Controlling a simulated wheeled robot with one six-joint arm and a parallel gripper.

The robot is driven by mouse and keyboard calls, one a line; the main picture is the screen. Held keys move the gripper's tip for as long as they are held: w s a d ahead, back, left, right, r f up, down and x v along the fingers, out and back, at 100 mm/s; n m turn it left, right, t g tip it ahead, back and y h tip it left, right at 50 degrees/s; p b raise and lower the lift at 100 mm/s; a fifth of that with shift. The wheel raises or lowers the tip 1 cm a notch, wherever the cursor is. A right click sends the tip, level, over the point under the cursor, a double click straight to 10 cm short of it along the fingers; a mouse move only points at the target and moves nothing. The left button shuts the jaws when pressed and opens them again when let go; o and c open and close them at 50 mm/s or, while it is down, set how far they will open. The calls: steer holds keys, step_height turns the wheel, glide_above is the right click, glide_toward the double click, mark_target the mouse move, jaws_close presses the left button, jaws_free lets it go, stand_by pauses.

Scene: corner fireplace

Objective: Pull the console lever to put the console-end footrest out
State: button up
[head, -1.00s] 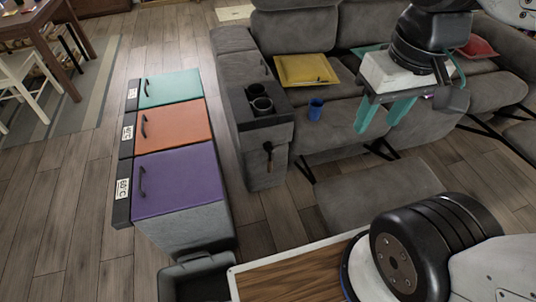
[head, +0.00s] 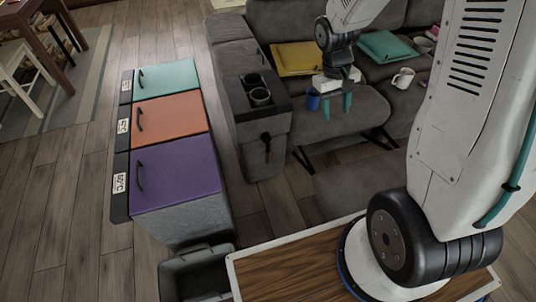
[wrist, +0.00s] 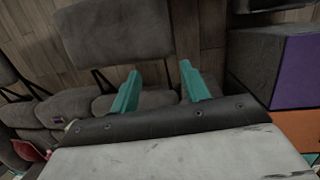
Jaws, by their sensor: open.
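The console (head: 262,130) is a grey block with two dark cup holders, at the near end of the grey sofa. Its lever (head: 266,146), dark with a brownish lower end, hangs on the front face. My gripper (head: 336,112) is open and empty, teal fingers pointing down over the console-end seat, right of the lever and apart from it. The fingers also show in the wrist view (wrist: 160,72). A grey padded footrest (head: 350,188) lies forward of that seat, with dark bars between them; my arm hides part of it. The footrest also shows in the wrist view (wrist: 112,35).
A blue cup (head: 313,99) is on the seat close to my gripper. A yellow cushion (head: 297,58), a teal cushion (head: 384,47) and a white mug (head: 402,78) are on the sofa. Bins with purple (head: 176,176), orange and teal lids stand left; floor shows between bins and console.

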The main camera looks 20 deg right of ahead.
steer(key=w+d+f+n+t, duration=0.15)
steer(key=w+f, duration=0.25)
steer(key=f, duration=0.6)
steer(key=w+d+f, duration=0.2)
steer(key=w+f, duration=0.2)
steer(key=f, duration=0.5)
steer(key=n+t+y, duration=0.5)
steer(key=t+y, duration=0.4)
steer(key=t, duration=0.3)
glide_toward(268, 154)
steer(key=w+r, duration=0.3)
steer(key=r, duration=0.2)
step_height(268, 154, down, 8)
steer(key=x, duration=0.8)
steer(key=shift+s+a+r, duration=0.1)
steer(key=shift+a+r, duration=0.2)
steer(key=shift+r, duration=0.1)
jaws_close()
